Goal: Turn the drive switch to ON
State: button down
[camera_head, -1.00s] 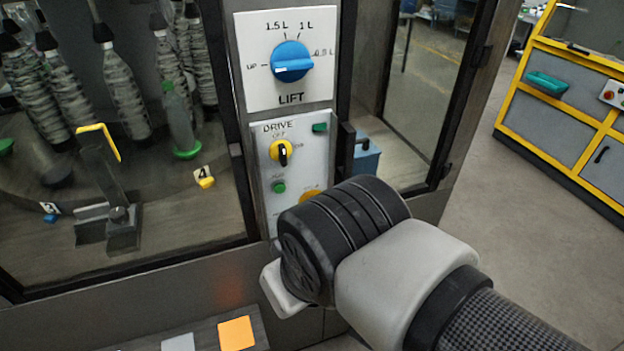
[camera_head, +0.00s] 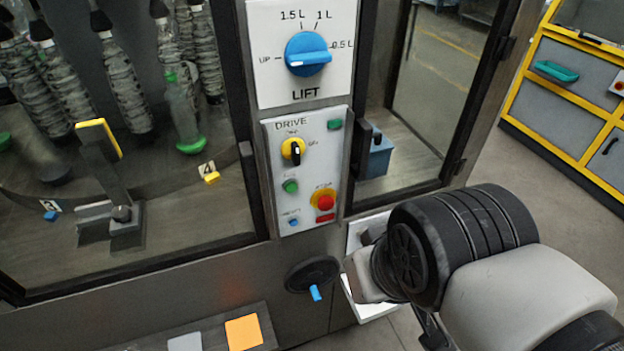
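The drive switch (camera_head: 295,151) is a black knob on a yellow round base, on the white DRIVE panel (camera_head: 278,204). The knob stands nearly upright, toward the label above it, which is too blurred to read surely; another small label is at its right. My arm's dark wrist is at the lower right, below and right of the panel, apart from it. Part of my gripper (camera_head: 428,330) shows as a dark piece below the wrist at the bottom edge. Its fingertips are not clearly seen, so its opening cannot be told.
Above is the LIFT panel with a blue knob (camera_head: 307,54). The DRIVE panel also holds a green button (camera_head: 290,186), a red stop button (camera_head: 325,202) and a small blue button (camera_head: 294,222). A black handwheel (camera_head: 313,272) juts out below. Glass-fronted bays flank the panels.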

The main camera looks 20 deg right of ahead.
aim_at(292, 148)
jog(key=k+j+z, duration=0.2)
jog(key=j+z, duration=0.25)
jog(key=k+j+z, duration=0.25)
jog(key=z, duration=0.25)
